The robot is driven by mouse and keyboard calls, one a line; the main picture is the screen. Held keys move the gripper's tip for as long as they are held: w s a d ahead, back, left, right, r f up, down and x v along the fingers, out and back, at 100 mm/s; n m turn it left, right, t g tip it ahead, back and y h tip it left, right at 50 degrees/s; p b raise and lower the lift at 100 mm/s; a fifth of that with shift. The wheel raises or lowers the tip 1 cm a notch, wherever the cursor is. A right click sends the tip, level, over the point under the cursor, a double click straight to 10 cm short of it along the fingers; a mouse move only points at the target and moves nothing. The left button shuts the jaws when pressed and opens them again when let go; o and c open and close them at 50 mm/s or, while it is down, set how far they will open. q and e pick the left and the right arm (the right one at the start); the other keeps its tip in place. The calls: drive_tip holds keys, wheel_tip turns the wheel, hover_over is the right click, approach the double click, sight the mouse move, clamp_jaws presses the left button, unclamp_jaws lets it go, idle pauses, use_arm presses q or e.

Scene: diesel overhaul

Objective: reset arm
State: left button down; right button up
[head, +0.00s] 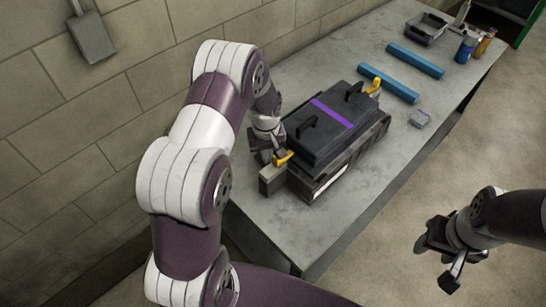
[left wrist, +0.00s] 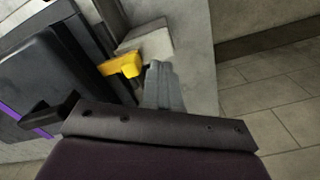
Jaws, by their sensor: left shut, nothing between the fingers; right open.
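A black toolbox (head: 318,131) with a purple stripe and yellow latches sits on the grey bench. My left gripper (head: 272,158) is at its near left end, beside a yellow latch (head: 283,158). In the left wrist view the shut fingers (left wrist: 158,88) are close to the yellow latch (left wrist: 122,65), with nothing between them; whether they touch it I cannot tell. My right gripper (head: 446,259) is open and empty, over the floor to the right of the bench.
The bench (head: 345,215) also bears a grey block (head: 271,180), two blue bars (head: 415,60), a small grey-purple piece (head: 419,118), a dark tray (head: 426,29) and cans (head: 466,49) at the far end. A block wall runs along the left. The bench's near corner is clear.

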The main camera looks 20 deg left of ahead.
use_arm(q)
wheel_tip(320, 180, up, 2)
drive_tip(key=shift+r+p, duration=0.25)
drive_tip(key=shift+p, duration=0.3)
use_arm(e)
drive_tip(key=shift+r, duration=0.9)
use_arm(q)
drive_tip(key=s+d+r+m+b, duration=0.3)
drive_tip(key=s, duration=0.5)
drive_tip(key=s+d+r+m+t+b, duration=0.1)
drive_tip(key=s+d+m+b, duration=0.3)
drive_tip(key=s, duration=0.4)
drive_tip(key=shift+s+r+m+b, duration=0.2)
drive_tip(key=shift+r+m+b, duration=0.1)
drive_tip(key=shift+r, duration=0.6)
use_arm(e)
wheel_tip(320, 180, down, 8)
drive_tip(key=shift+r, duration=0.2)
